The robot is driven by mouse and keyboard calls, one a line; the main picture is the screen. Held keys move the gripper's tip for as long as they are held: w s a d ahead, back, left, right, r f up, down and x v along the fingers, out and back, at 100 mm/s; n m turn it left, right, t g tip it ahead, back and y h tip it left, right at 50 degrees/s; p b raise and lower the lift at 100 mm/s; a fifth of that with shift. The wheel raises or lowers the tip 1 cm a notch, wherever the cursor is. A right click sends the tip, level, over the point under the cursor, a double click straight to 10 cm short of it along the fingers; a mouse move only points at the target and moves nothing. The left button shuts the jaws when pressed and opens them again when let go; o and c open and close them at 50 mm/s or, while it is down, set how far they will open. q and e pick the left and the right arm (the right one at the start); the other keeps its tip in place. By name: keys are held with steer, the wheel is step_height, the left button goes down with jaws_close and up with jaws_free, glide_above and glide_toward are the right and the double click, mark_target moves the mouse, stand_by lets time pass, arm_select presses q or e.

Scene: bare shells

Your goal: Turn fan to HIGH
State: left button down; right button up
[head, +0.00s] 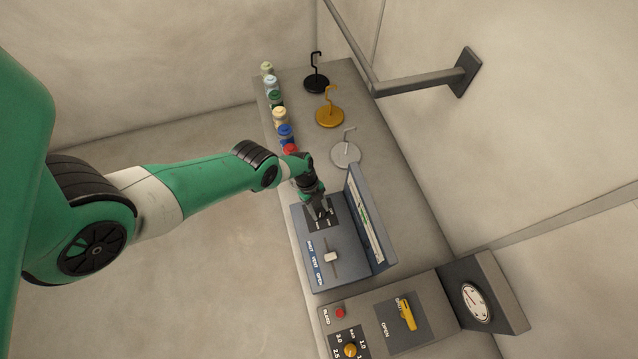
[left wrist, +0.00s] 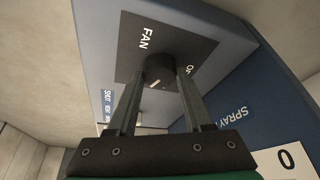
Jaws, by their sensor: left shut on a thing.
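The fan knob (left wrist: 157,72) is a round black dial with a pale pointer line, on a dark plate (left wrist: 128,50) of the blue-grey control box (head: 322,277). In the left wrist view "FAN" is printed left of the knob and part of "OFF" shows at right; I see no HIGH mark. My left gripper (left wrist: 162,82) is shut on the knob, one finger on each side. In the head view the left gripper (head: 318,205) comes down over the dark plate (head: 334,217) and largely hides the knob. My right gripper is not in view.
A pale slider (head: 331,257) marked SHUT, VENT, OPEN sits on the same box, below an upright panel (head: 365,228). Several capped bottles (head: 279,117) and hooked stands (head: 330,116) stand behind. A second console with a yellow lever (head: 407,313) and dial gauge (head: 476,302) stands in front.

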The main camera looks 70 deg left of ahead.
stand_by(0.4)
arm_select(q)
steer(key=shift+c, duration=1.5)
jaws_free()
